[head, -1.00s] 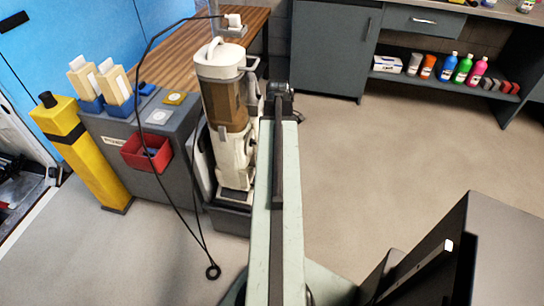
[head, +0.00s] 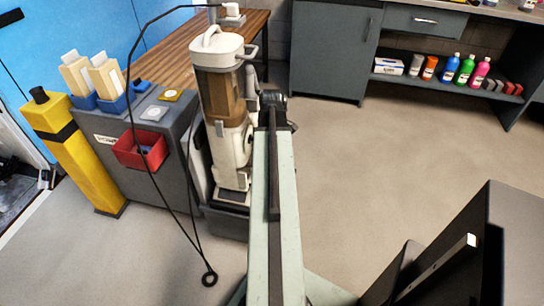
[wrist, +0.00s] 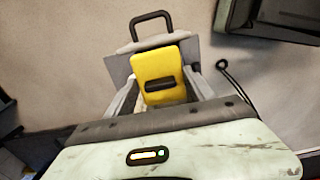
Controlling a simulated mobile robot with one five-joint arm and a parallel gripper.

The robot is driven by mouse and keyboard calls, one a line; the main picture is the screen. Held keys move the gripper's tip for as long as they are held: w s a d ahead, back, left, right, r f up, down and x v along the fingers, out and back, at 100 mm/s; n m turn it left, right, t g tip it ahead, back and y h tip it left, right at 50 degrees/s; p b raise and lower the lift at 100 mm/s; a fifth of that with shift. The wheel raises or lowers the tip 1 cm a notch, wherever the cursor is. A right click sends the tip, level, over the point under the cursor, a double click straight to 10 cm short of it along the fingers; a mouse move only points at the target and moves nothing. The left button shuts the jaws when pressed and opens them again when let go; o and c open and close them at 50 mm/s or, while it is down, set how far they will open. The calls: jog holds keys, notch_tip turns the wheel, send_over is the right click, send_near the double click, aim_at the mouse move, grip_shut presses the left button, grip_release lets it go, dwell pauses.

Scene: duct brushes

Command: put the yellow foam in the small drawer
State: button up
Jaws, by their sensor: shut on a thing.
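In the wrist view a yellow block (wrist: 160,72), seemingly the yellow foam, with a dark slot-like mark sits between the pale fingers of my gripper (wrist: 158,90). My gripper is shut on it and holds it over the floor. A grey plate and a dark loop handle show behind the block. My gripper is not clearly visible in the head view, where my arm and column cover the middle. A small drawer (head: 405,22) with a bright handle is in the grey bench at the upper right of the head view, and it looks shut.
A black cable ends in a ring (head: 209,279) near the floor. A grey cabinet (head: 165,165) with a red bin (head: 127,155) and a white-topped machine (head: 217,60) stand at left. Bottles line the shelf under the bench. A dark panel is at lower right; floor between is clear.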

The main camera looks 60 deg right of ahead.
jog(key=shift+f+b, duration=0.65)
jog(key=shift+r, duration=0.1)
jog(key=o, duration=1.5)
notch_tip(320, 180, up, 13)
jog(key=p, duration=1.3)
jog(key=shift+r, duration=0.15)
